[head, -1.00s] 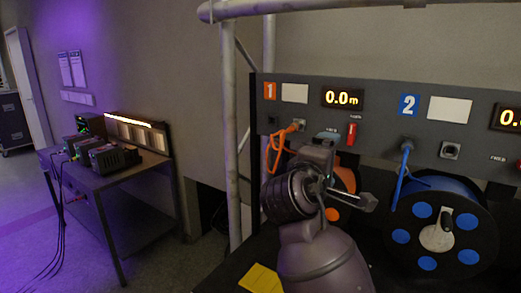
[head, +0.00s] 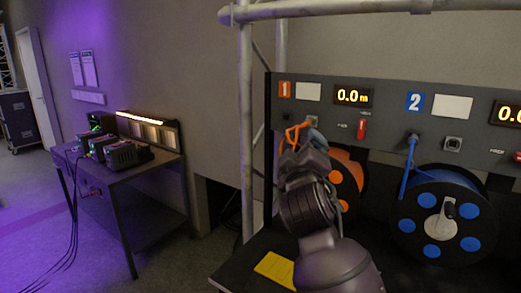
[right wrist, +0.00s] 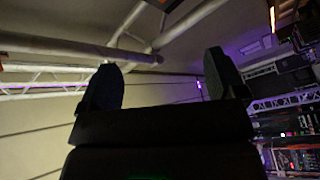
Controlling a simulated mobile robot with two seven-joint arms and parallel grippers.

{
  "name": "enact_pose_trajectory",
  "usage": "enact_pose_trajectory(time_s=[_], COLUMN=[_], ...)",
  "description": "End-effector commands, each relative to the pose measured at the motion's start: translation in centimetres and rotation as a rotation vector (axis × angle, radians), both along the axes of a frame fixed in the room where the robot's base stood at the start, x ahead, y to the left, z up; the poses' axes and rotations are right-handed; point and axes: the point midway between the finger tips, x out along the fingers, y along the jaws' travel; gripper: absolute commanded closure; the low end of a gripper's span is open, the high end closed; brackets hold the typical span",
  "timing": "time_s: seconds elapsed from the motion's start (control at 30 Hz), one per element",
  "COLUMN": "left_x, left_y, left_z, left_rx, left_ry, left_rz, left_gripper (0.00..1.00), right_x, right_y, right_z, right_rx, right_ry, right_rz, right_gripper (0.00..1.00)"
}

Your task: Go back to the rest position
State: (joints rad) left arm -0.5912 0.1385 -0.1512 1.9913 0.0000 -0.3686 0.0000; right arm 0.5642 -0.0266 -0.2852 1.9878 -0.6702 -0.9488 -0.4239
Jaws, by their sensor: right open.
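My right arm rises from the bottom middle of the head view, in front of channel 1 of the panel. Its wrist hides most of its gripper there, so the fingertips are not clear. In the right wrist view my right gripper (right wrist: 163,72) has its two dark fingers spread apart with nothing between them. Beyond the fingers are a wall and truss tubes. My left gripper is not in view.
A black panel (head: 386,128) carries displays and sockets. An orange reel (head: 347,172), partly behind my arm, and a blue reel (head: 441,205) stand below it. A truss post (head: 246,150) is left of the panel. A side table (head: 150,172) holds equipment. Floor between is clear.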

Motion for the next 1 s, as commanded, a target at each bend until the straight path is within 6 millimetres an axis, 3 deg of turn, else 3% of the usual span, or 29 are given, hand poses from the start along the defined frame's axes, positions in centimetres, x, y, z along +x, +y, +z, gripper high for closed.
enact_pose_trajectory(time_s=[0.23, 0.47, 0.77, 1.0], left_x=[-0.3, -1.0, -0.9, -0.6], left_y=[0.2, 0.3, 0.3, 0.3], left_z=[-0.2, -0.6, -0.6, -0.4], left_rx=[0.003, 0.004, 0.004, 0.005], left_ry=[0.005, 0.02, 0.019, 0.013], left_rz=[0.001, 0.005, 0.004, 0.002], left_gripper=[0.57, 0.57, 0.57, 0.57], right_x=[-0.3, -3.3, -10.7, -19.4], right_y=[-1.9, -5.6, -11.4, -15.9], right_z=[-8.9, -18.9, -31.3, -40.5], right_rx=[0.306, 0.584, 0.823, 0.885], right_ry=[0.05, 0.142, 0.285, 0.446], right_rz=[0.208, 0.281, 0.218, 0.071], right_gripper=[0.11, 0.11, 0.11, 0.11])
